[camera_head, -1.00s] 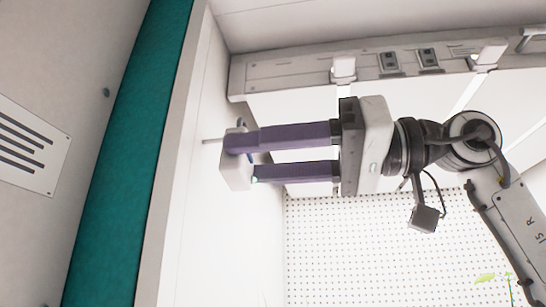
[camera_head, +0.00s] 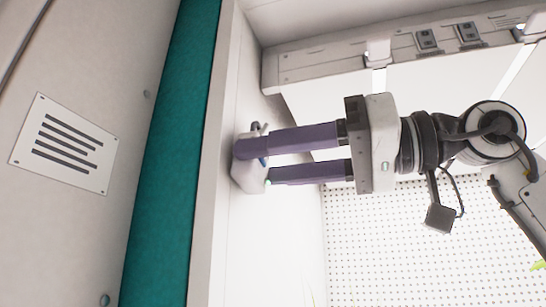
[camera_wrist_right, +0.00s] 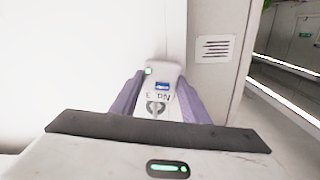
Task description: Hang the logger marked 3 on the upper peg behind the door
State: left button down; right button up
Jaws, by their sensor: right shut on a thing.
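My right gripper (camera_head: 254,165) comes in from the right, its two purple fingers shut on a small white logger (camera_head: 246,180). In the right wrist view, the logger (camera_wrist_right: 160,88) sits between the fingers, with a blue label, a green light and dark markings; I cannot read a 3 on it. In the head view the logger is close to the white side wall (camera_head: 228,240). A small dark loop and a thin pale stub (camera_head: 264,128) show just above the upper finger. Whether the loop is around a peg is hidden. My left gripper is not in view.
A teal strip (camera_head: 165,190) runs along the wall's left edge, beside a grey panel with a slotted plate (camera_head: 65,145). A ledge with switches (camera_head: 427,39) runs along the top. A perforated white panel (camera_head: 375,245) lies below my arm.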

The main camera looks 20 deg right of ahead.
dwell(0.4)
jog(key=o, duration=1.2)
jog(key=shift+o, duration=0.2)
